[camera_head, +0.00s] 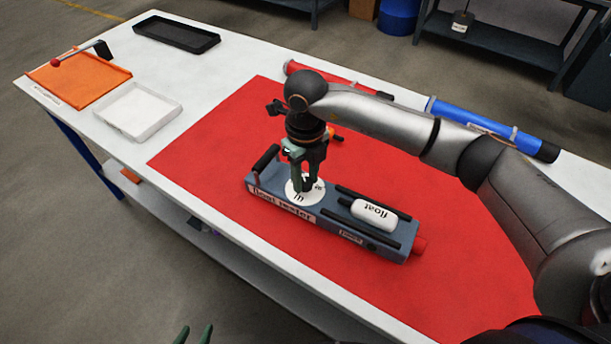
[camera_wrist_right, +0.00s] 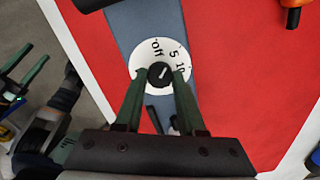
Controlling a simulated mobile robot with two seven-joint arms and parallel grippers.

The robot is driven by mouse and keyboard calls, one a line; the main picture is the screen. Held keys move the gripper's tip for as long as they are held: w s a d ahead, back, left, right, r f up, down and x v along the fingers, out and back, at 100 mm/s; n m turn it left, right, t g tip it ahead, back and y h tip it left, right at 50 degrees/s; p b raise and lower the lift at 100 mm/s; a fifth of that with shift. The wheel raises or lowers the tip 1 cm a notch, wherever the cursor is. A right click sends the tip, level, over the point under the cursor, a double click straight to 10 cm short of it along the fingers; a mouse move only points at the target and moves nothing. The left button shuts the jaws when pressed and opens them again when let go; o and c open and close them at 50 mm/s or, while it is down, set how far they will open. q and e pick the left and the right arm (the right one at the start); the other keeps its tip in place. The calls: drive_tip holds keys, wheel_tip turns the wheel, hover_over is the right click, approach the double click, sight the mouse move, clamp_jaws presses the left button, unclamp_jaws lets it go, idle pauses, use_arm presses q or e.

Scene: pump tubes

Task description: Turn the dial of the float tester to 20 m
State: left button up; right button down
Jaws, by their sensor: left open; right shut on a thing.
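The float tester (camera_head: 325,223) is a long blue-grey box lying on a red mat. Its dial (camera_head: 293,188) is a white disc near its left end. In the right wrist view the dial (camera_wrist_right: 144,56) shows "off", "5" and "10"; the rest is hidden by the fingers. My right gripper (camera_head: 307,185) points down over the dial. In its wrist view the green fingers (camera_wrist_right: 159,78) are shut on the dark round knob (camera_wrist_right: 158,71). A pale mark on the knob slants toward the upper right; its exact reading is unclear. My left gripper (camera_head: 194,335) is open and empty at the bottom edge.
A white float (camera_head: 374,214) lies between dark rails on the tester's right half. The red mat (camera_head: 215,150) is mostly bare. Behind lie a red tube (camera_head: 345,80) and a blue tube (camera_head: 480,122). Orange (camera_head: 85,85), white (camera_head: 135,112) and black (camera_head: 175,35) trays stand at left.

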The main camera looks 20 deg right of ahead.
sight(305, 181)
drive_tip(key=m, duration=0.5)
drive_tip(key=shift+m, duration=0.3)
drive_tip(key=m, duration=0.4)
drive_tip(key=m+p, duration=0.1)
drive_tip(key=m, duration=0.4)
drive_tip(key=shift+r+m+p, duration=0.1)
drive_tip(key=shift+m+p, duration=0.25)
drive_tip(key=shift+m, duration=0.05)
drive_tip(key=m+p, duration=0.1)
drive_tip(key=m, duration=0.3)
drive_tip(key=shift+m, duration=0.4)
drive_tip(key=c, duration=0.5)
unclamp_jaws()
wheel_tip(305, 181, up, 12)
drive_tip(key=shift+r, duration=0.2)
